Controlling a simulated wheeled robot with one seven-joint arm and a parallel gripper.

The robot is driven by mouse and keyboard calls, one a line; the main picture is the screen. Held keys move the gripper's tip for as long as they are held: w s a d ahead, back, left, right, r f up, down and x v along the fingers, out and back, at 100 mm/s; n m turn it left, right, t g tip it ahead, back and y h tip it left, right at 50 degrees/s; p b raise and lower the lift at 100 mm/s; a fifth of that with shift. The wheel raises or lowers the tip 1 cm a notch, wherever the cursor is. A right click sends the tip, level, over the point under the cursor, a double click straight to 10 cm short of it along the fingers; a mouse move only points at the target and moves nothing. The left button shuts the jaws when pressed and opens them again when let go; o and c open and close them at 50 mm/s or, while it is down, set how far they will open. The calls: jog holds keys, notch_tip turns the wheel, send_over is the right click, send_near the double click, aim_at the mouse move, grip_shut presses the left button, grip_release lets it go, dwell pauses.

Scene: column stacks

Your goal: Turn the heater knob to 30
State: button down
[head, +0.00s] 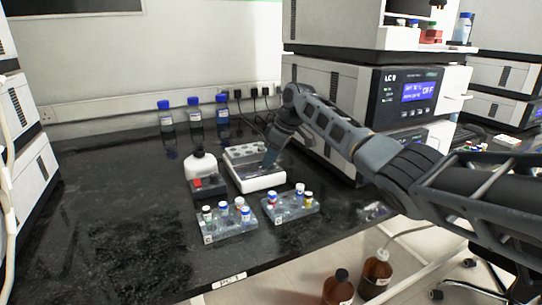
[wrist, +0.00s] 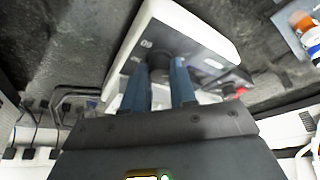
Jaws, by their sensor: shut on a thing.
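The heater (head: 259,184) is a white block with a dark top panel and a rack of round wells at its back; it stands mid-bench. It also shows in the wrist view (wrist: 205,24), with small pale marks on its dark panel. My gripper (head: 271,158) reaches down onto that panel from the right. In the wrist view, my gripper (wrist: 160,78) has its two blue fingers on either side of the round dark heater knob (wrist: 160,64), shut on it. The knob's pointer and the scale number are too small or hidden to read.
Two clear racks of capped vials (head: 227,222) (head: 290,206) stand in front of the heater. Blue-capped bottles (head: 194,113) line the back. Instruments (head: 345,88) stand at right; the bench's left front is clear.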

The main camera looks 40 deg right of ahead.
jog(key=m+p, duration=0.1)
jog(key=p, duration=0.1)
jog(key=m+h+p, duration=0.1)
jog(key=p, duration=0.1)
jog(key=shift+a+r+m+p, duration=0.15)
jog(key=shift+r+m+p, duration=0.15)
jog(key=m+h+p, duration=0.1)
jog(key=m+p, duration=0.1)
jog(key=p, duration=0.1)
jog(key=shift+a+m, duration=0.1)
jog(key=shift+m, duration=0.3)
jog(key=m+h+p, duration=0.1)
jog(key=m+p, duration=0.2)
jog(key=shift+f, duration=0.15)
jog(key=shift+f+m+h+p, duration=0.15)
jog(key=shift+m+h+p, duration=0.45)
jog(key=shift+m, duration=0.8)
jog(key=c, duration=0.9)
grip_release()
